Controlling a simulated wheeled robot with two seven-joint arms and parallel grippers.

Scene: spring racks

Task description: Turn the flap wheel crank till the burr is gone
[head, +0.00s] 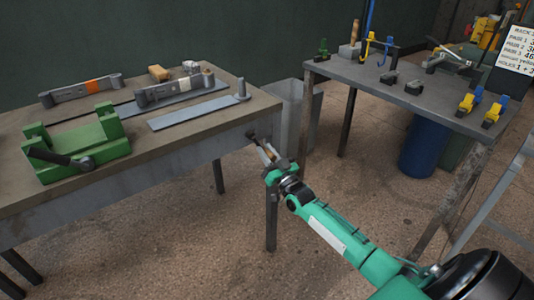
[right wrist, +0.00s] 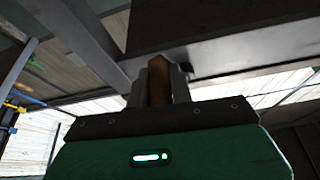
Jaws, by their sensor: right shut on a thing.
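My right gripper (head: 266,152) is at the right front corner of the left workbench, just outside its edge. It is shut on a brown handle (right wrist: 158,80), which stands upright between the fingers in the right wrist view. In the head view a dark crank end (head: 251,134) shows at the bench's side, right above the gripper; the handle seems to belong to it. The flap wheel cannot be made out, and no burr can be told at this size. My left gripper is not in view.
The left workbench (head: 200,148) carries a green clamp fixture (head: 75,147) with a dark lever, grey bar-shaped parts and a flat plate (head: 195,112). A grey bin (head: 290,105) stands behind the gripper. A second table (head: 355,72) holds small blue and yellow clamps. A blue drum (head: 420,148) is below it.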

